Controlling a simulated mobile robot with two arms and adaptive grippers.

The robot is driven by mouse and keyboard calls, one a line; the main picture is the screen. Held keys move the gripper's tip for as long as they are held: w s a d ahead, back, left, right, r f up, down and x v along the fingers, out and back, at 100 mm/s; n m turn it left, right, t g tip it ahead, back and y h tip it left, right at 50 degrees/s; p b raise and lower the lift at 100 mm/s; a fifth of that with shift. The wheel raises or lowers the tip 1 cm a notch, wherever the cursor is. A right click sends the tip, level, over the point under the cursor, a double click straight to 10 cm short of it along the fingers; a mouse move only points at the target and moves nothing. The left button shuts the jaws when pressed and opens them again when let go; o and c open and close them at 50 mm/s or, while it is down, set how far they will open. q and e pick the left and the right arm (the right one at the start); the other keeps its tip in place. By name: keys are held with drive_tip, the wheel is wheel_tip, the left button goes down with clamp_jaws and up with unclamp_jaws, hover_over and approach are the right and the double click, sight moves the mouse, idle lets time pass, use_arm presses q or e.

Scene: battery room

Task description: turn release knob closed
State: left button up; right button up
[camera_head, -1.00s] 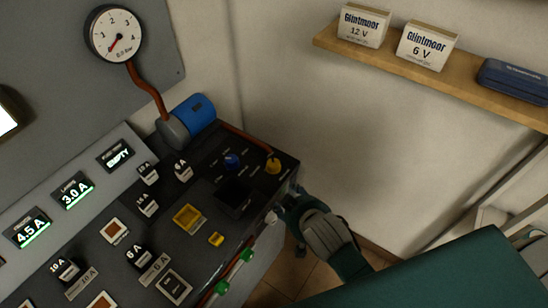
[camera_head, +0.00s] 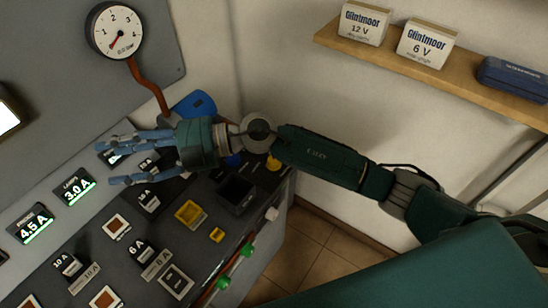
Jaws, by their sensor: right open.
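My right gripper (camera_head: 112,164) is open, fingers pointing left, over the back left part of the console near the display panels. I see nothing between its fingers. The left gripper is not in view.
A pressure gauge (camera_head: 117,31) hangs on the wall, with a red-brown hose (camera_head: 149,84) running down from it. A blue cylinder (camera_head: 197,104) stands behind my gripper. A wooden shelf (camera_head: 420,74) holds two boxes and a blue case at right.

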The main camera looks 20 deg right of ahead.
sight(274, 162)
drive_tip(key=w+d+f+h, duration=0.2)
drive_tip(key=d+f+h, duration=0.2)
drive_tip(key=d+f, duration=0.1)
drive_tip(key=w+d+f+g+h, duration=0.1)
drive_tip(key=w+d+f+h, duration=0.1)
drive_tip(key=d+f, duration=0.3)
drive_tip(key=w+d+f+g+h, duration=0.1)
drive_tip(key=w+d+f+h, duration=0.1)
drive_tip(key=d+f+h, duration=0.3)
drive_tip(key=shift+d+f+m+h, duration=0.15)
drive_tip(key=shift+d+f+m, duration=0.1)
drive_tip(key=shift+d, duration=0.55)
drive_tip(key=shift+d+f+m+h, duration=0.15)
drive_tip(key=shift+d+f, duration=0.05)
drive_tip(key=shift+d, duration=0.6)
drive_tip(key=w+d+m+h, duration=0.35)
drive_tip(key=d+h, duration=0.25)
drive_tip(key=d, duration=1)
drive_tip(key=f+p, duration=0.1)
drive_tip(key=f, duration=0.2)
drive_tip(key=f+p, duration=0.1)
drive_tip(key=f, duration=0.2)
drive_tip(key=f+p, duration=0.1)
drive_tip(key=f, duration=0.2)
drive_tip(key=shift+w+a, duration=0.25)
drive_tip(key=shift+f, duration=0.5)
drive_tip(key=shift+c, duration=0.2)
